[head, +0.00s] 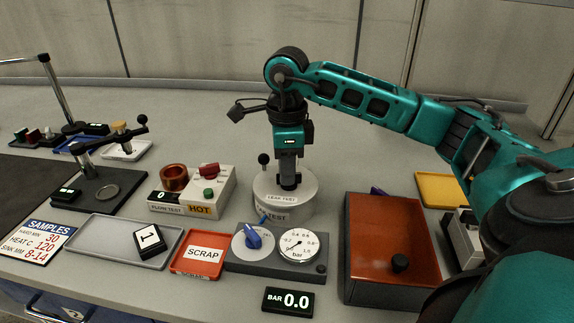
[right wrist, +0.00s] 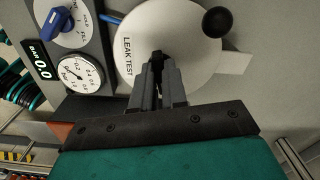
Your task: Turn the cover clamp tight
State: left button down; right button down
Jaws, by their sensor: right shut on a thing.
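The leak test pot (head: 287,211) stands in the middle of the bench with its round pale cover (head: 305,186) on top. The cover also shows in the right wrist view (right wrist: 190,45), with the words LEAK TEST. My right gripper (head: 288,187) points straight down at the middle of the cover. Its fingers (right wrist: 157,72) are shut on the cover clamp, a small dark piece mostly hidden between them. A black ball knob (head: 264,159) stands at the cover's edge; it also shows in the right wrist view (right wrist: 216,21). My left gripper is not in view.
In front of the pot is a grey panel with a blue knob (head: 253,237) and a gauge (head: 298,246); the display (head: 288,300) reads BAR 0.0. A red scrap tray (head: 199,255) is front left.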

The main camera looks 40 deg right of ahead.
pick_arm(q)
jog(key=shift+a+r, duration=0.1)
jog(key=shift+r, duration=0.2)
pick_arm(e)
jog(key=shift+m, duration=1.3)
jog(key=shift+d, duration=0.1)
jog(key=c, duration=1.2)
grip_release()
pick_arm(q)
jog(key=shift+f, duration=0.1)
pick_arm(e)
jog(key=shift+o, duration=0.2)
